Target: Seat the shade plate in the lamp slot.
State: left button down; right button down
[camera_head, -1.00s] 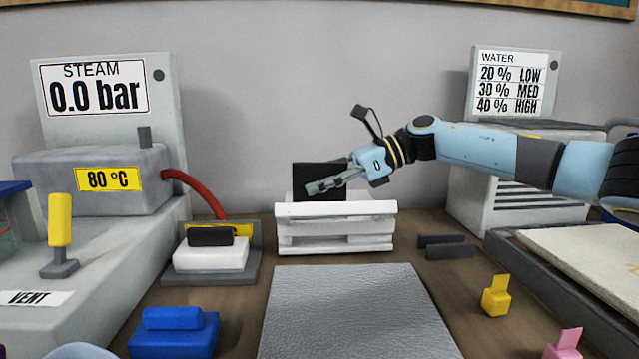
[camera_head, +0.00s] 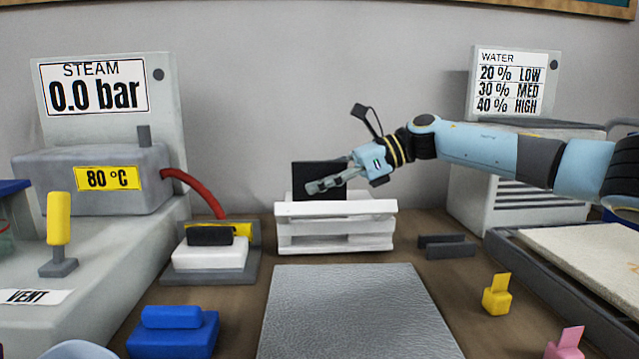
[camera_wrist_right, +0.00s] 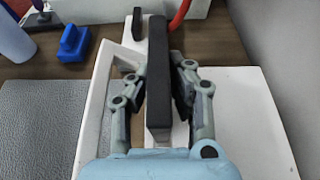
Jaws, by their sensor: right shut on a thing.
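A black upright plate (camera_head: 305,178), which looks like the shade plate, stands in or just above a white slatted rack (camera_head: 335,240) in the head view. My right gripper (camera_head: 318,186) is shut on it. In the right wrist view the right gripper's fingers (camera_wrist_right: 157,100) flank the black plate (camera_wrist_right: 158,60), which lies over the white rack (camera_wrist_right: 245,110). Whether the plate's lower edge touches the rack is hidden. Two short dark parallel bars (camera_head: 447,248) lie right of the rack; I cannot tell whether they are the lamp slot. My left gripper is not in view.
A silver sheet (camera_head: 350,310) lies in front of the rack. The steam unit (camera_head: 100,180) with a red hose is left, a white block (camera_head: 210,255) and blue block (camera_head: 172,335) near it. A yellow piece (camera_head: 497,300) and pink piece (camera_head: 567,342) stand right.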

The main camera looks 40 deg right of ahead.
aim_at(319, 162)
jog(key=shift+b, duration=0.35)
dwell(0.8)
jog(key=shift+f+b, duration=1.6)
jog(key=shift+f, duration=0.45)
jog(key=c, duration=1.2)
grip_release()
jog(key=shift+r, duration=0.1)
notch_tip(319, 162, up, 10)
jog(key=shift+r, duration=0.1)
